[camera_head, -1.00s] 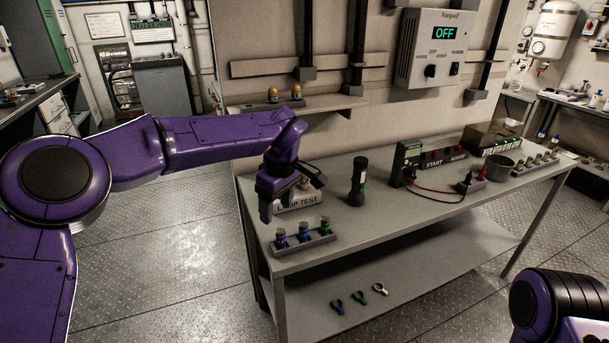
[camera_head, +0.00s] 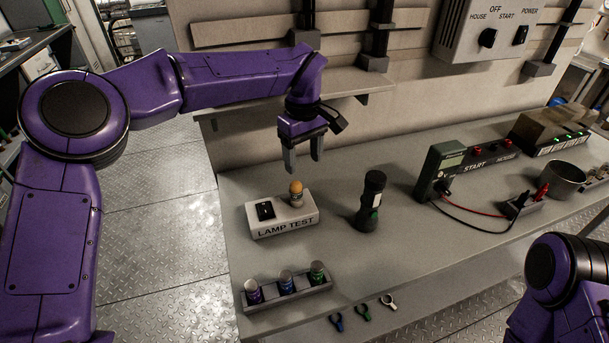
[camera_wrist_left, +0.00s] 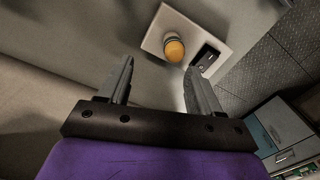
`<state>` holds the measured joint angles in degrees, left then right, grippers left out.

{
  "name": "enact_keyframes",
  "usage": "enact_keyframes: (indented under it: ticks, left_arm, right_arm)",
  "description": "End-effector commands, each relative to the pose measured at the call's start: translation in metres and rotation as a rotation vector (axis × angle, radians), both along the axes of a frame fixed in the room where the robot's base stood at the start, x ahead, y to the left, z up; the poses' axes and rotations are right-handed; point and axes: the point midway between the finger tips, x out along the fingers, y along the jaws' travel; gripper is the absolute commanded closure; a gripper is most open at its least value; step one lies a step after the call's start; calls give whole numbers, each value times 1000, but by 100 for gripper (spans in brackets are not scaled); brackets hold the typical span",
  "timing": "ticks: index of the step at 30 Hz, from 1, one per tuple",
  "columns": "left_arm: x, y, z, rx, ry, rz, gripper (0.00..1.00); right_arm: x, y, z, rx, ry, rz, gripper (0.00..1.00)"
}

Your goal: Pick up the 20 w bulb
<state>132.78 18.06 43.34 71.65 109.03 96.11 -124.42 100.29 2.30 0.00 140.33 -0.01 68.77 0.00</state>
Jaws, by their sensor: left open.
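A bulb (camera_head: 296,192) with an amber top stands upright in the lamp test box (camera_head: 285,225) on the bench; any wattage mark on it is too small to read. It also shows in the left wrist view (camera_wrist_left: 174,49), ahead of the fingertips. My left gripper (camera_head: 303,164) is open and empty, its fingers pointing down above and behind the box, apart from the bulb. It also shows in the left wrist view (camera_wrist_left: 159,68). My right gripper is not in view; only part of that arm shows at lower right.
A black flashlight (camera_head: 370,202) stands right of the box. A rack (camera_head: 290,293) with several coloured cylinders lies in front. A meter (camera_head: 440,170) with leads is farther right. The wall shelf (camera_head: 358,84) is partly behind my left arm.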

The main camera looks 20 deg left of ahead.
Motion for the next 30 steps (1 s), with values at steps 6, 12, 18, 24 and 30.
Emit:
enact_keyframes:
  ticks: [6, 12, 18, 24, 30]
  left_arm:
    - [-8, 2, -35, 0, -4, 2, 36]
    - [-3, 8, -65, 3, 5, 2, 36]
    - [-1, 9, -97, 1, 5, -1, 36]
    - [-1, 10, -100, 1, 4, 0, 36]
    - [-1, 9, -100, 1, 4, 0, 91]
  right_arm:
    - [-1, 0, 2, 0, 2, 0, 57]
    - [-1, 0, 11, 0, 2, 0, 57]
    - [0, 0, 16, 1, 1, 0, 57]
    - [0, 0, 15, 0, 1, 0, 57]
    - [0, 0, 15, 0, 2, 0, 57]
